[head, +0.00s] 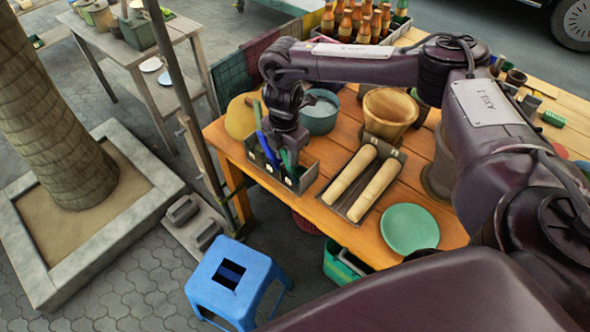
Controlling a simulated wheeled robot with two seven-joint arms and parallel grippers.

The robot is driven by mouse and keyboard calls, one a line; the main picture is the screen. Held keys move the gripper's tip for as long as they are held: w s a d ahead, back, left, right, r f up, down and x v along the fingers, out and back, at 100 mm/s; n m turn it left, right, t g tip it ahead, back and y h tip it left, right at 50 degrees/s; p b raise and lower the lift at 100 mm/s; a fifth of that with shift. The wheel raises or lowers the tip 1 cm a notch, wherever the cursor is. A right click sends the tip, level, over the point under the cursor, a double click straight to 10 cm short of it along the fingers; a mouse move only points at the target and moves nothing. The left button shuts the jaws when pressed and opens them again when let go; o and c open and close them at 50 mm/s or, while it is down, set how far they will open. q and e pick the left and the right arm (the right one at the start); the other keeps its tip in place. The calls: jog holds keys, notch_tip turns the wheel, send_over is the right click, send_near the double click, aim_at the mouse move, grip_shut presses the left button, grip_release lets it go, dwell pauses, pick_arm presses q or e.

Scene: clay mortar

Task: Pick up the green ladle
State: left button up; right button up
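A dark utensil box (313,172) stands at the front left corner of the wooden table, with several upright handles in it. A dark green piece (285,157) shows right at my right gripper's tips, and a lighter green handle (257,108) rises to the left of a blue handle (265,146). I cannot tell which green one is the ladle; no ladle bowl shows. My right gripper (287,160) points down into the box from above, among the handles. Its fingers are largely hidden, so I cannot tell whether they are open or shut. My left gripper is not in view.
On the wooden table (446,234), a tray with two pale rolling pins (376,188) lies right of the box. A green plate (409,229), a teal pot (320,113) and a wooden bowl (389,110) stand nearby. A blue stool (232,278) stands in front.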

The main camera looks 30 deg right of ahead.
grip_shut()
jog(key=shift+r, duration=0.1)
jog(key=shift+w+r, duration=0.1)
jog(key=shift+r, duration=0.5)
notch_tip(320, 180, up, 19)
jog(key=p, duration=0.1)
jog(key=shift+f, duration=0.15)
jog(key=shift+o, duration=0.7)
grip_release()
grip_shut()
